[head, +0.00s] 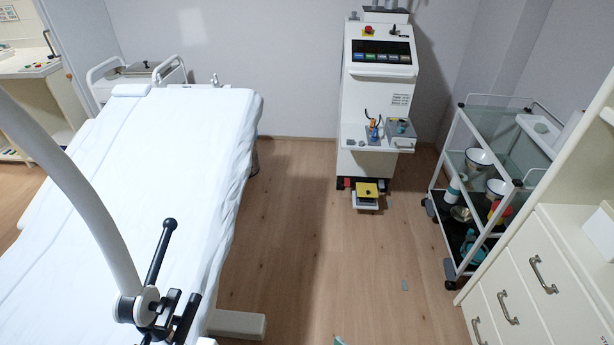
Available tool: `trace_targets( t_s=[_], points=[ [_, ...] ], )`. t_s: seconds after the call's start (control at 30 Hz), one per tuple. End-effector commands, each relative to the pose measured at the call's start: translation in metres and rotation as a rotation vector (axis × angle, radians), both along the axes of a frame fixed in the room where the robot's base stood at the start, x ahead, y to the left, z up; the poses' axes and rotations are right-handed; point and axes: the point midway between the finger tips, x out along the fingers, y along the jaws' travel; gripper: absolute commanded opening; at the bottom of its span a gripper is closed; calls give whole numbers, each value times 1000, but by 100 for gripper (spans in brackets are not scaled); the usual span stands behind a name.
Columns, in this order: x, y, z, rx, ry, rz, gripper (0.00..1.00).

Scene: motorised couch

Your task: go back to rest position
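The couch (150,180) fills the left side of the head view, covered by a white sheet. Its surface looks tilted and its near left end runs out of the picture. A curved white tube (85,195) crosses in front of it and ends in a black clamp with a lever (160,252). I cannot tell what the tube is mounted on. My gripper is not recognisable in this view, so its pose and fingers are hidden from me.
A white machine (375,95) with a screen stands at the back wall, a yellow pedal (367,189) at its foot. A glass-shelved trolley (480,185) and a drawer cabinet (530,275) stand on the right. The wooden floor (350,270) between is mostly clear.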

Motion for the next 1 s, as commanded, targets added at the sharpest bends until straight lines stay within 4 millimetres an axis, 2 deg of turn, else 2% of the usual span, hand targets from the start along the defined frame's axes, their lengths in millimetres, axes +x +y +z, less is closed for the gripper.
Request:
trace_targets(
  t_s=[0.03, 0.2, 0.37, 0.5, 0.63, 0.8, 1.0],
  points=[
    [-12, -15, -11, -16, 22, -61, 96],
    [-47, -61, -32, -72, 53, -251, 96],
    [-85, -100, -37, -129, 49, -398, 96],
    [-122, -128, -31, -180, 25, -499, 96],
    [-156, -146, -17, -223, -10, -563, 96],
    [-192, -157, 6, -266, -65, -603, 96],
    [-214, -159, 25, -285, -106, -609, 96]
  ],
)
